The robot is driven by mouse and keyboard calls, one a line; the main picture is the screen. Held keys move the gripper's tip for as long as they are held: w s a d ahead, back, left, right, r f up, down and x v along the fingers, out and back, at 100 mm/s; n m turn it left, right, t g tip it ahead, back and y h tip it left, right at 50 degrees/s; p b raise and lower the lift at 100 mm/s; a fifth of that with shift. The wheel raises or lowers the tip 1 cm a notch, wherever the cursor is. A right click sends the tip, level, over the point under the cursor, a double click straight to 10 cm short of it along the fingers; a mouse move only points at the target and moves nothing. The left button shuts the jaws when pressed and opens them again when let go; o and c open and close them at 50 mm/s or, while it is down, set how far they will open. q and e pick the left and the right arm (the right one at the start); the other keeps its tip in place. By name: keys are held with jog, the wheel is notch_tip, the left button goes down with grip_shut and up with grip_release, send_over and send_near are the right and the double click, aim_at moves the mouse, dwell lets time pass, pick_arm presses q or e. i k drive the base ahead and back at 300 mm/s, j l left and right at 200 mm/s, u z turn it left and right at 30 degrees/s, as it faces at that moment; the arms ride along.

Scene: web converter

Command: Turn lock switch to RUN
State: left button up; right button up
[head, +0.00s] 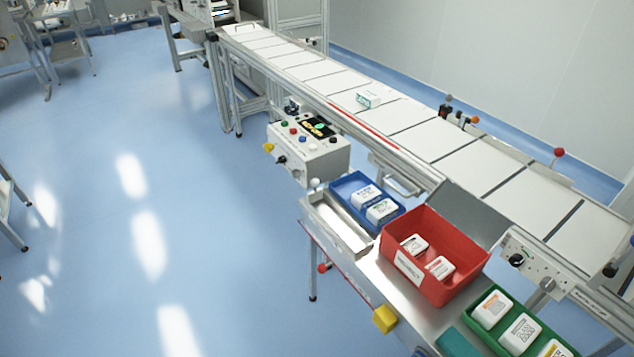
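A white control box (308,152) hangs on the near side of the conveyor, with a small lit display (318,127) and several coloured buttons on its top. A black knob (281,160) and a yellow part (268,147) stick out of its front left side. Another black knob (516,260) sits on a pale panel on the conveyor side at right. The labels are too small to read, so I cannot tell which one is the lock switch or where it points. Neither of my grippers is in view.
The blue floor (130,120) at left is clear.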

aim_at(268, 148)
jog(key=i+j, duration=0.15)
jog(key=j, duration=0.2)
jog(key=i+j, duration=0.15)
jog(key=j, duration=0.2)
jog(key=i+j, duration=0.15)
jog(key=j, duration=0.25)
